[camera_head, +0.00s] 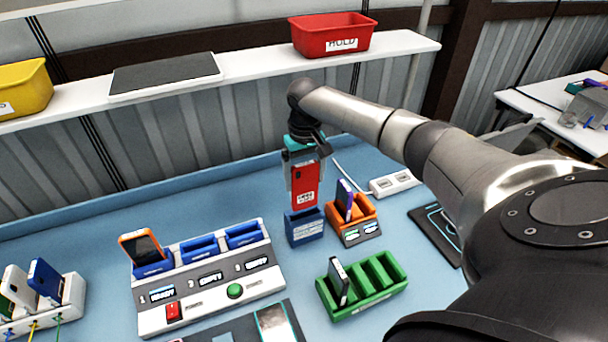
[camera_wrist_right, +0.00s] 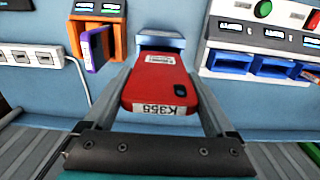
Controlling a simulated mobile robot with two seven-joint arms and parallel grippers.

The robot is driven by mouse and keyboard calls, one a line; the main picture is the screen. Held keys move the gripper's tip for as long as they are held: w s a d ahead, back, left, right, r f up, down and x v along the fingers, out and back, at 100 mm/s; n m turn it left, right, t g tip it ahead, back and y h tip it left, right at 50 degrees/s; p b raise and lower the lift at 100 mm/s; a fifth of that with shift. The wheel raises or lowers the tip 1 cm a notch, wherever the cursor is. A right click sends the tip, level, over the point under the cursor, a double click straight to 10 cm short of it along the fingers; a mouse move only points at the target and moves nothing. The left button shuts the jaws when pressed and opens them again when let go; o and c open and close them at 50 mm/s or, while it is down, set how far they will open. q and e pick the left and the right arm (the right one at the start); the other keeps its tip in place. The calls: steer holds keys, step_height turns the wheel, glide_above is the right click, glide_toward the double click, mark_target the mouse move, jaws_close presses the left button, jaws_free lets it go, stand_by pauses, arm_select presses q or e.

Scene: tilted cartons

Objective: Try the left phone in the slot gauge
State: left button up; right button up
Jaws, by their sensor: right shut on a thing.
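My right gripper (camera_head: 302,165) is shut on a red phone (camera_head: 304,187), one finger on each side of it. The phone is upright, with a white label, directly over the blue slot gauge (camera_head: 306,229). Its lower end meets the gauge's top in the picture; I cannot tell how far it is in the slot. In the right wrist view the red phone (camera_wrist_right: 160,80) shows a label reading like K358, between the fingers, with the blue gauge (camera_wrist_right: 160,40) behind it. My left gripper is not in view.
An orange dock (camera_head: 362,222) holding a purple phone (camera_head: 345,200) stands close right of the gauge. A green rack (camera_head: 375,282) holds a dark phone (camera_head: 338,281). A test bank (camera_head: 210,292) holds an orange-edged phone (camera_head: 141,246). A white rack (camera_head: 70,300) stands far left.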

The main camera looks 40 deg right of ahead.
mark_target(304, 207)
steer(key=shift+f+b, duration=0.95)
steer(key=shift+b, duration=0.25)
steer(key=shift+f+b, duration=0.4)
steer(key=shift+f, duration=0.4)
steer(key=shift+f, duration=0.6)
stand_by(0.3)
steer(key=shift+f+b, duration=0.9)
steer(key=shift+f, duration=1.5)
stand_by(2.5)
